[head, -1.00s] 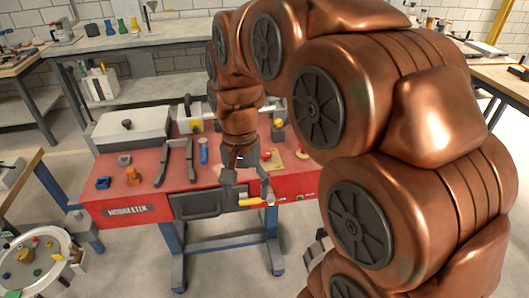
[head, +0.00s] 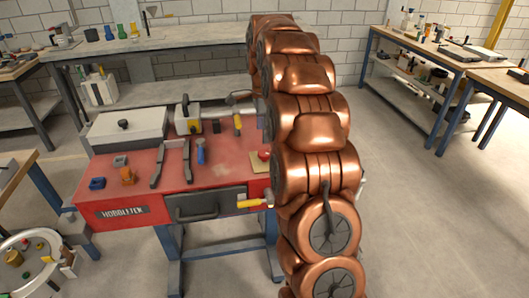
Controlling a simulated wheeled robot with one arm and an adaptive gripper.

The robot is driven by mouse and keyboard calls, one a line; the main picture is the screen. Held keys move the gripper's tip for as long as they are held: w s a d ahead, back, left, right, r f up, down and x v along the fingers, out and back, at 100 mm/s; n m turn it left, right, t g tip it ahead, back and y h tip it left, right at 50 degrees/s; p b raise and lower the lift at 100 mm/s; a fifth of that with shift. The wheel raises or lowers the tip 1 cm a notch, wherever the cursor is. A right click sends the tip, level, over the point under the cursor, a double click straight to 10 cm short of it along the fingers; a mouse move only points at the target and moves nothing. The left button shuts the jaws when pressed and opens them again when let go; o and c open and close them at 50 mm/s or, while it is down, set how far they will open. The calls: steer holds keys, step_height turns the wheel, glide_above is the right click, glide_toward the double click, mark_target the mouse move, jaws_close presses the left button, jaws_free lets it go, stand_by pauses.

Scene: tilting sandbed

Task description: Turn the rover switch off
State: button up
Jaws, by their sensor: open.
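I cannot make out a rover or a marked switch. A small red knob (head: 264,155) shows on a tan plate (head: 257,164) at the right of the red bench, right beside my copper arm. I cannot tell whether it is the switch. My arm rises through the middle of the view and covers the bench's right end. I cannot make out my gripper, which seems hidden behind the arm. A dark grey piece (head: 240,97) juts out left of the arm, and I cannot tell whether it belongs to the gripper.
The red bench (head: 120,190) carries a grey case (head: 128,128), a grey and yellow machine (head: 190,118), a blue-handled tool (head: 201,152) and an orange part (head: 127,175). A yellow-handled hammer (head: 254,201) lies at its front edge. Open floor (head: 410,220) is to the right.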

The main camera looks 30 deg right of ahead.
mark_target(264, 152)
steer(key=shift+w+d+f, duration=0.15)
steer(key=shift+d+f, duration=0.15)
steer(key=shift+f, duration=0.1)
steer(key=shift+f+p, duration=0.75)
steer(key=shift+f, duration=2.9)
steer(key=c, duration=1.1)
steer(key=shift+c, duration=0.2)
